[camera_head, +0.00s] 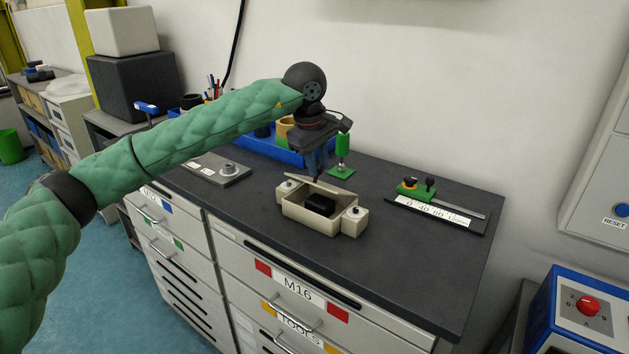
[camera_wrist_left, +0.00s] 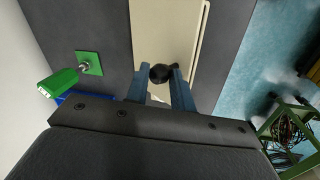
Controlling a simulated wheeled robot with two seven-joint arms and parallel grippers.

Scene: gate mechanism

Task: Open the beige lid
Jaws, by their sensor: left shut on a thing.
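The beige box (camera_head: 309,216) stands on the dark worktop, with a black block (camera_head: 320,205) inside it. Its beige lid (camera_head: 318,184) is raised and tilted at the back, leaving the box partly open. My left gripper (camera_head: 318,176) is above the lid. In the left wrist view, the gripper (camera_wrist_left: 160,77) is shut on a round black knob (camera_wrist_left: 161,73) on the beige lid (camera_wrist_left: 165,30). The head view hides most of the knob behind the lid and fingers. My right gripper is in neither view.
A green post on a square base (camera_head: 342,165) stands just behind the box. A slider gauge (camera_head: 440,207) lies to the right, and a grey plate (camera_head: 215,169) to the left. A blue tray (camera_head: 275,150) is behind. The worktop in front of the box is clear.

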